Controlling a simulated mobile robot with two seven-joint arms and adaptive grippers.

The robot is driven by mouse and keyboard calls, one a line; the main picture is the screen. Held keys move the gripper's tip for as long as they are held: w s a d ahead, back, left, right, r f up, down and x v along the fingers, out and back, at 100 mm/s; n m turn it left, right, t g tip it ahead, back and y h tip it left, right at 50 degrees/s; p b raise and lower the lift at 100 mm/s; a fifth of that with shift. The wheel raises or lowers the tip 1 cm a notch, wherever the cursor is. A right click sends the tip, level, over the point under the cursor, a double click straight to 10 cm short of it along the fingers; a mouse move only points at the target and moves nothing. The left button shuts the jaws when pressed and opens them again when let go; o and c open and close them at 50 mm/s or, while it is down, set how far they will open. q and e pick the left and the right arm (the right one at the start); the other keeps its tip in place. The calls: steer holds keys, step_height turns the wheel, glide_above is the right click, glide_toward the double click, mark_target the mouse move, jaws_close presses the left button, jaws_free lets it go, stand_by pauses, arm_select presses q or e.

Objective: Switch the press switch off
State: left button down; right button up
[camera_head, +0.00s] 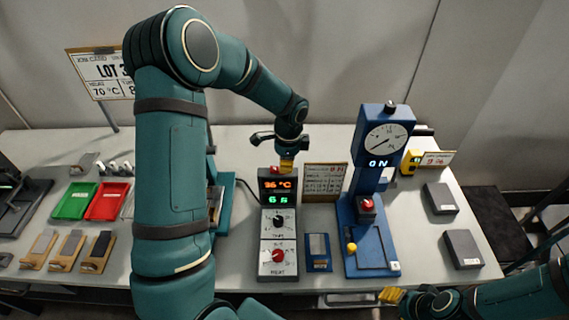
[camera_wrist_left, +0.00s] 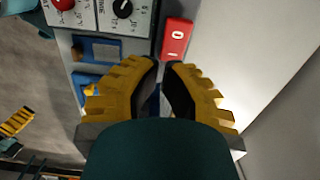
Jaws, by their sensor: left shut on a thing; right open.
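The blue press (camera_head: 372,235) has a round gauge and a lit ON display (camera_head: 379,163). A red button (camera_head: 366,205) sits on its base. A red rocker switch marked 0 and I (camera_wrist_left: 176,38) shows in the left wrist view, just past the fingertips; a bit of red shows under the gripper in the head view. My left gripper (camera_head: 287,166) is above the back of the controller box (camera_head: 278,240). Its fingers (camera_wrist_left: 166,68) are close together and apart from the switch; what they hold cannot be made out. My right gripper (camera_head: 392,295) is open at the table's front.
The controller box has two knobs and a lit display (camera_head: 278,184). A sign (camera_head: 324,180) stands between it and the press. Dark blocks (camera_head: 440,198) lie at right. Green (camera_head: 75,201) and red (camera_head: 107,201) trays lie at left. My left arm hides part of the table.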

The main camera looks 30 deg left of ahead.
arm_select(q)
steer(key=r, duration=0.1)
steer(key=r+p, duration=0.1)
steer(key=r, duration=0.2)
steer(key=shift+w+d, duration=0.15)
steer(key=shift+d, duration=0.2)
step_height(320, 180, up, 9)
steer(key=d, duration=0.1)
steer(key=shift+w, duration=0.4)
arm_select(e)
steer(key=shift+a+r, duration=0.45)
steer(key=shift+r, duration=0.15)
arm_select(q)
steer(key=shift+f, duration=0.1)
